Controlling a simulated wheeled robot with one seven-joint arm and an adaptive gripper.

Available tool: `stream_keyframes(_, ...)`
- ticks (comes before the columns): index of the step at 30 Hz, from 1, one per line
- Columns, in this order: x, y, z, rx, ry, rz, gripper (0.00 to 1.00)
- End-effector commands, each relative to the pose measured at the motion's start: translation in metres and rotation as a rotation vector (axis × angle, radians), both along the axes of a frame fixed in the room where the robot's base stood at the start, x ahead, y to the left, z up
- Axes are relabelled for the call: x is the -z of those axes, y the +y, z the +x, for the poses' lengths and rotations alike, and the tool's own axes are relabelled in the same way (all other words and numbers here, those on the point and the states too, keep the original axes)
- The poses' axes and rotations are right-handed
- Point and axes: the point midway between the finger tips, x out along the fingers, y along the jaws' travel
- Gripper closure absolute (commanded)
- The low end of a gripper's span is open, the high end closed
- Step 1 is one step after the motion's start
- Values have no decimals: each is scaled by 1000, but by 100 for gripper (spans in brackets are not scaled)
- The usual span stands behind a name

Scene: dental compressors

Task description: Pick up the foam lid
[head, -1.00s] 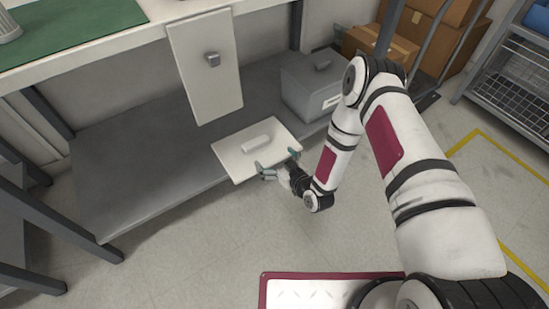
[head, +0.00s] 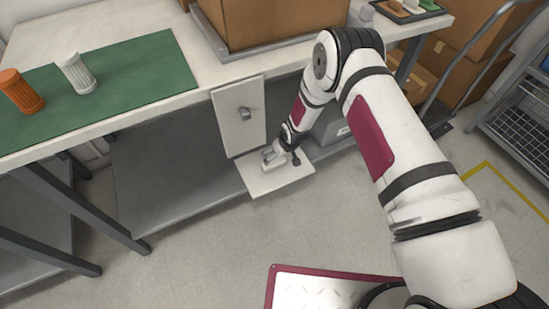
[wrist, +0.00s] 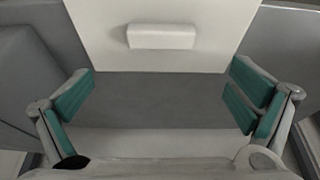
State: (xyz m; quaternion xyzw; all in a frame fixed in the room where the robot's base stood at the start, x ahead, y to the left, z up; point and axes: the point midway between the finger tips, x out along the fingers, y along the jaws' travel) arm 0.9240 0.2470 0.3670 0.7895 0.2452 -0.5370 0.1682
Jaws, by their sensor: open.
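The foam lid appears to be the flat white panel (head: 280,181) lying on the lower grey shelf, its front part over the shelf's edge. My gripper (head: 281,159) is over its back part in the head view and hides its bar handle. In the wrist view, a white panel with a pale block handle (wrist: 161,37) fills the top middle, and I take it for this lid (wrist: 100,45). My gripper (wrist: 160,95) is open, with green pads wide apart at left and right. Nothing is between them; the handle is beyond the fingertips. I cannot tell the height above the lid.
A white upright panel (head: 236,132) with a grey knob stands just behind left. A grey box (head: 328,128) is partly hidden behind my arm. The worktop above bears a green mat (head: 130,85), orange and white ridged pieces, and a cardboard box (head: 260,22). The shelf's left is clear.

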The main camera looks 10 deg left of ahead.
Motion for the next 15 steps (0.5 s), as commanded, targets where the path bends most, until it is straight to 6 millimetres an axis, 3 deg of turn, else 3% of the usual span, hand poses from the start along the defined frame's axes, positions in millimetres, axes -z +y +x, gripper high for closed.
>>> stream_keyframes(1, -12, 3, -2, 4, 21, -15, 0)
stream_keyframes(6, -14, 5, -4, 17, 63, -40, 0)
stream_keyframes(15, 38, 13, 8, 17, 66, -41, 0)
